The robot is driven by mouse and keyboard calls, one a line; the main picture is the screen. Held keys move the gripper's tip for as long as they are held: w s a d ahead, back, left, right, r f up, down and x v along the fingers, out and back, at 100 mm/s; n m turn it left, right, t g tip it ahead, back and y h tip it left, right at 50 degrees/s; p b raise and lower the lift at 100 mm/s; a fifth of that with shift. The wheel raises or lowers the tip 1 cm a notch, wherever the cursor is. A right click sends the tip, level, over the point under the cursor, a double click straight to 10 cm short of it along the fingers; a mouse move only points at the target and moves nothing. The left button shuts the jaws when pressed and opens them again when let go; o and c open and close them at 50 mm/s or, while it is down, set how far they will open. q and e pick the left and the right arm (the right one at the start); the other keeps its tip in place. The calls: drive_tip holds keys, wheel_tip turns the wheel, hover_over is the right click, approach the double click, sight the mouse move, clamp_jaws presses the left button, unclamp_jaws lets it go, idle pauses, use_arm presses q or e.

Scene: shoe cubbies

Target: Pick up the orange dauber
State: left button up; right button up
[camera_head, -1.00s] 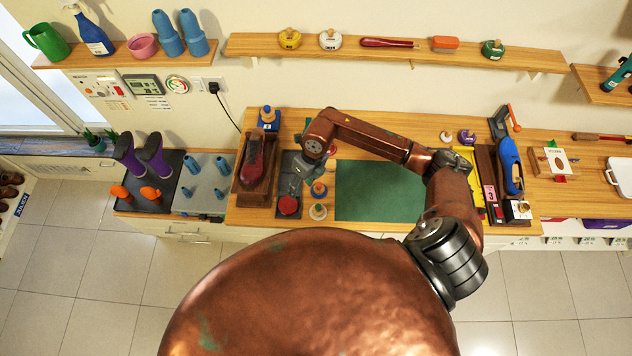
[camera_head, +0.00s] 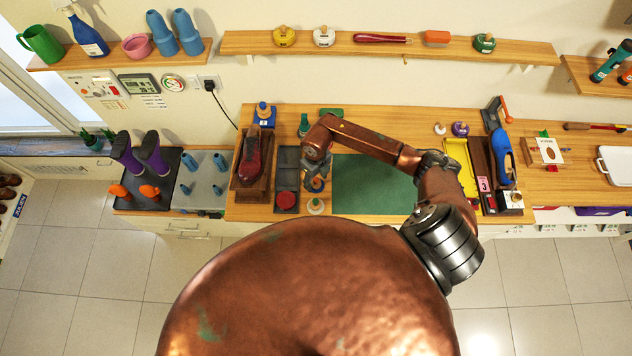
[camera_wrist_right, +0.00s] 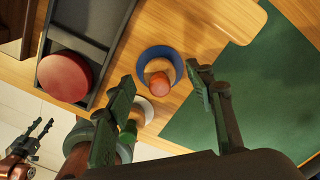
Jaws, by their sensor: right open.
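The orange dauber (camera_wrist_right: 159,84) shows in the right wrist view as an orange knob with a blue ring around its base, standing on the wooden bench. My right gripper (camera_wrist_right: 163,82) is open above it, with one finger on each side of the knob in that view. I cannot tell whether the fingers touch it. In the head view my right gripper (camera_head: 317,180) hangs over the dauber's spot and mostly hides it. My left gripper (camera_wrist_right: 37,126) shows at the lower left of the right wrist view, its fingers apart and empty, away from the dauber.
A dark tray (camera_head: 287,166) with a round red piece (camera_head: 286,200) lies just left. A green mat (camera_head: 375,186) lies right, clear. A shoe (camera_head: 250,160) stands farther left.

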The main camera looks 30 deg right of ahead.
sight(316, 178)
drive_tip(key=shift+c, duration=0.6)
drive_tip(key=c, duration=1)
drive_tip(key=shift+r, duration=0.2)
drive_tip(key=shift+w+r, duration=0.1)
drive_tip(key=shift+r, duration=0.15)
wheel_tip(316, 178, up, 2)
drive_tip(key=shift+r+b, duration=0.25)
drive_tip(key=shift+b, duration=0.65)
drive_tip(key=s+a+r+b, duration=0.1)
drive_tip(key=s+a+r, duration=0.1)
drive_tip(key=s+r, duration=0.3)
drive_tip(key=s+a+r+b, duration=0.2)
drive_tip(key=s+r, duration=0.2)
drive_tip(key=s, duration=0.4)
drive_tip(key=shift+s+a+r, duration=0.2)
drive_tip(key=shift+a+r, duration=0.1)
drive_tip(key=shift+r, duration=0.05)
